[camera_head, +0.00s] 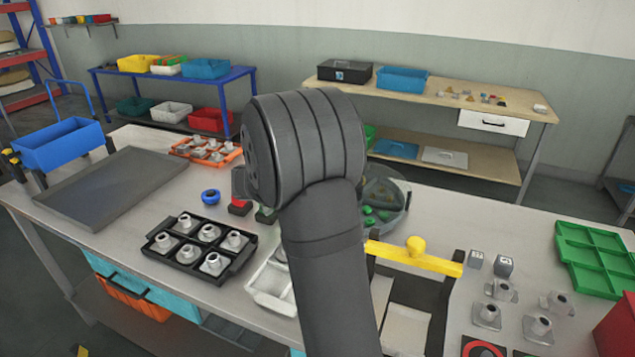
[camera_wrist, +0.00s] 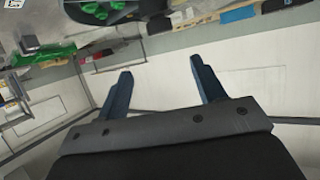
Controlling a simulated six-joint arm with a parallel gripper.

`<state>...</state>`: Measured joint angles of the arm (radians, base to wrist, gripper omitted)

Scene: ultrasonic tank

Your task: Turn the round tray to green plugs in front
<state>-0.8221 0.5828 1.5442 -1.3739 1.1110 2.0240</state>
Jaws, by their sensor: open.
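The round tray (camera_head: 407,203) is grey with dividers and stands on the bench just right of my arm in the head view. My arm hides its left part. Green plugs (camera_head: 385,215) show in its near section, and another section behind looks dull olive. At the top edge of the wrist view, the dark round tray (camera_wrist: 140,13) shows partly, with green plugs (camera_wrist: 97,9) in it. My gripper (camera_wrist: 160,67) is open and empty, its two fingers apart and touching nothing. In the head view my arm hides it.
A yellow bar with a knob (camera_head: 415,248) stands in front of the tray. A black tray of metal parts (camera_head: 202,274) and a white bin (camera_head: 265,287) lie left of my arm. Several metal parts (camera_head: 487,315) and a green divided tray (camera_head: 600,262) are at the right.

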